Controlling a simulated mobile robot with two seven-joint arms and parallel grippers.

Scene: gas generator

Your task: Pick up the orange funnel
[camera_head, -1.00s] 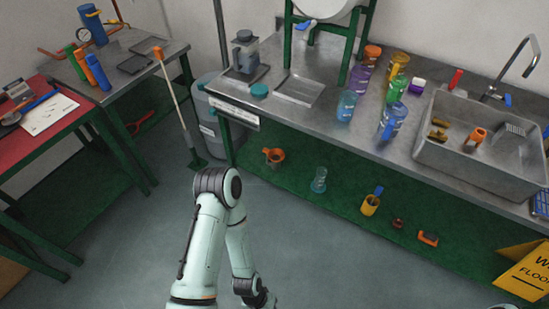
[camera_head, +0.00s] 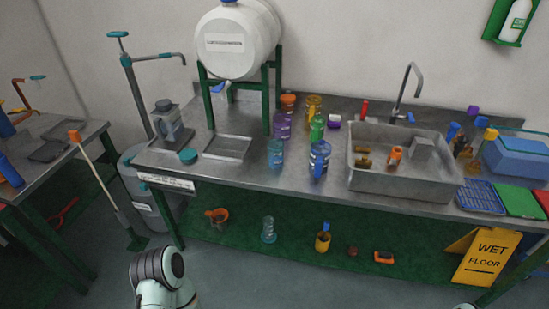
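An orange funnel-like piece (camera_head: 217,216) with a ring or handle sits on the green lower shelf under the steel counter, at its left end. It is small in view, so I cannot be sure that it is the funnel. Another orange piece (camera_head: 395,156) stands in the sink; its shape is unclear. A link of my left arm shows at the bottom left, but its gripper is out of view. My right gripper is out of view too; only a small pale piece shows at the bottom right edge.
The lower shelf also holds a clear flask (camera_head: 268,230), a yellow container (camera_head: 322,240) and an orange piece (camera_head: 383,258). A yellow wet floor sign (camera_head: 486,257) stands at the right. A grey bin (camera_head: 150,190) is left of the counter. Several bottles stand beside the sink (camera_head: 400,185).

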